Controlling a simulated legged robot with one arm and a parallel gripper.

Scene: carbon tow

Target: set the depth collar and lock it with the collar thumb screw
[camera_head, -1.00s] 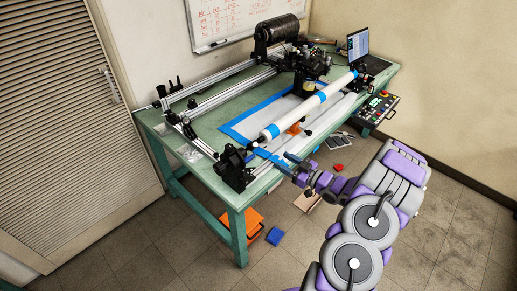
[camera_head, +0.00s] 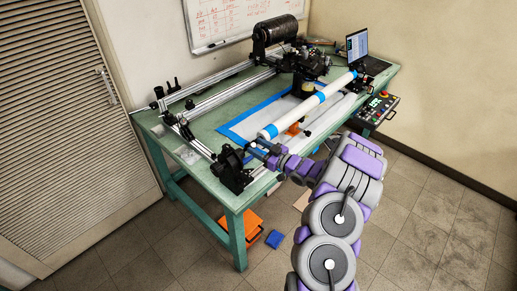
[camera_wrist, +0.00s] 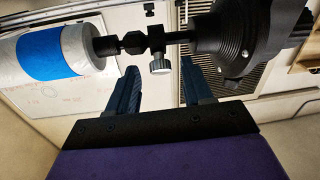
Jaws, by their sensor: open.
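In the wrist view, a black collar (camera_wrist: 157,38) sits on a dark rod between the white tube (camera_wrist: 75,48) and a black ribbed housing (camera_wrist: 235,35). A silver knurled thumb screw (camera_wrist: 160,65) hangs below the collar. My gripper (camera_wrist: 159,72) is open, with one dark finger on each side of the screw in the picture. I see no finger touching the screw, and cannot tell how deep it sits between them. In the head view my gripper (camera_head: 254,149) is at the near end of the tube (camera_head: 300,113), beside the black housing (camera_head: 232,168); the collar is too small to make out.
The green table (camera_head: 205,125) carries metal rails, a black winding carriage (camera_head: 305,65) and a laptop (camera_head: 358,46). A control box (camera_head: 380,108) is at the table's right edge. An orange box (camera_head: 250,222) and a blue block (camera_head: 274,239) lie on the floor.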

